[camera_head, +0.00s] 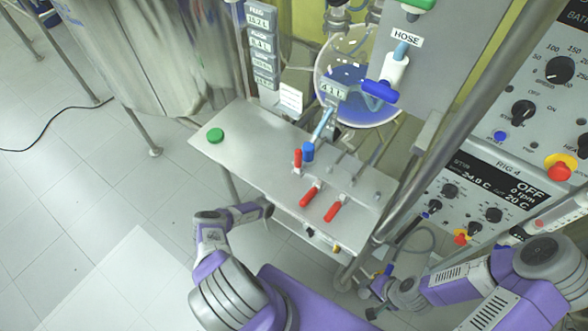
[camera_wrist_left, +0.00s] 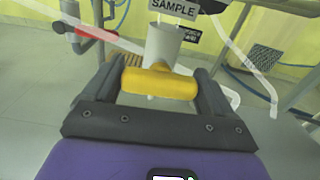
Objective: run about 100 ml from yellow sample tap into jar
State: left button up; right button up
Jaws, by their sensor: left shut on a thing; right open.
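The yellow tap handle (camera_wrist_left: 160,83) lies crosswise between the fingers of my left gripper (camera_wrist_left: 160,88) in the left wrist view, and the gripper is shut on it. My right gripper (camera_head: 377,294) is open and empty, low at the right of the shelf. I cannot make out the jar for certain in either view.
The steel shelf (camera_head: 250,145) carries a green disc (camera_head: 215,135), red handles (camera_head: 310,196) and a blue handle (camera_head: 308,151). A glass vessel with blue liquid (camera_head: 352,105) stands behind it. Control panels (camera_head: 497,175) rise at the right. The floor at the left is mostly clear.

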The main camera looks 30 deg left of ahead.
pick_arm(q)
jog(key=shift+m, duration=0.3)
jog(key=o, duration=0.8)
jog(key=shift+o, duration=0.2)
jog(key=shift+s, duration=0.1)
jog(key=s+p, duration=0.2)
jog(key=s, duration=0.5)
jog(key=shift+s+a, duration=0.25)
jog(key=shift+a, duration=0.05)
jog(key=shift+s+f, duration=0.1)
